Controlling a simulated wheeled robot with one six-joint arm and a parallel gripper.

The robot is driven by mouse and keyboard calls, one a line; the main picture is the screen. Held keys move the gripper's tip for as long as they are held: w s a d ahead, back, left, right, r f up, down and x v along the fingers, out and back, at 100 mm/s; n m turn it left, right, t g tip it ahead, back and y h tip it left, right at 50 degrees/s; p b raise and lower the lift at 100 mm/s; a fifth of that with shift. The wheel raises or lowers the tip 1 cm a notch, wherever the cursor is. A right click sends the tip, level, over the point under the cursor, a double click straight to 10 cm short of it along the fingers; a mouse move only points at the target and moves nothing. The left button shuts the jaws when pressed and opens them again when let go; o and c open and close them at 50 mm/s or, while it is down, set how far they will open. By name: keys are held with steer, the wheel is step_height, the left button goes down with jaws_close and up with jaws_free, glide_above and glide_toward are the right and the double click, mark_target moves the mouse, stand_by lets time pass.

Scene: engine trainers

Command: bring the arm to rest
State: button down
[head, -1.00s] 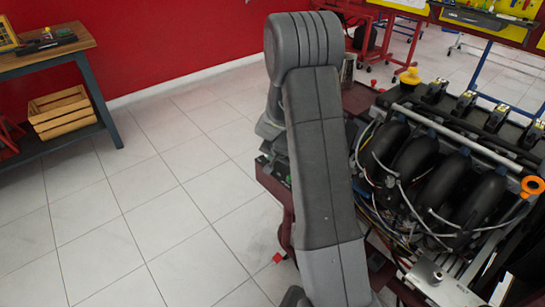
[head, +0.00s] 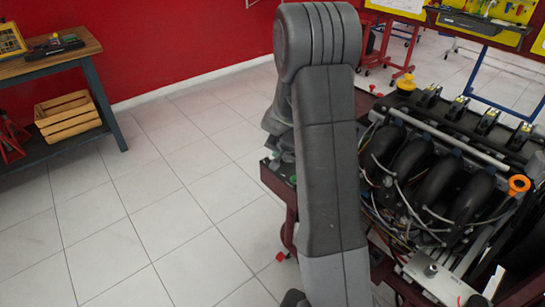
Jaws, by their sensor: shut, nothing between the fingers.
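My arm (head: 332,165) rises through the middle of the head view, nearly upright, with its elbow (head: 320,40) near the top edge. A part of my arm beyond the elbow shows behind its left side. My gripper does not show; the arm's own links may hide it. I see nothing held.
An engine trainer (head: 440,165) with black intake pipes and wires stands close on the right of my arm, on a dark red frame (head: 290,215). A workbench (head: 55,62) with a wooden crate (head: 67,116) below stands at the left. The tiled floor (head: 150,220) between is clear.

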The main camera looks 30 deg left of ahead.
steer(key=shift+s+v, duration=0.2)
steer(key=shift+v, duration=0.75)
steer(key=shift+a, duration=0.1)
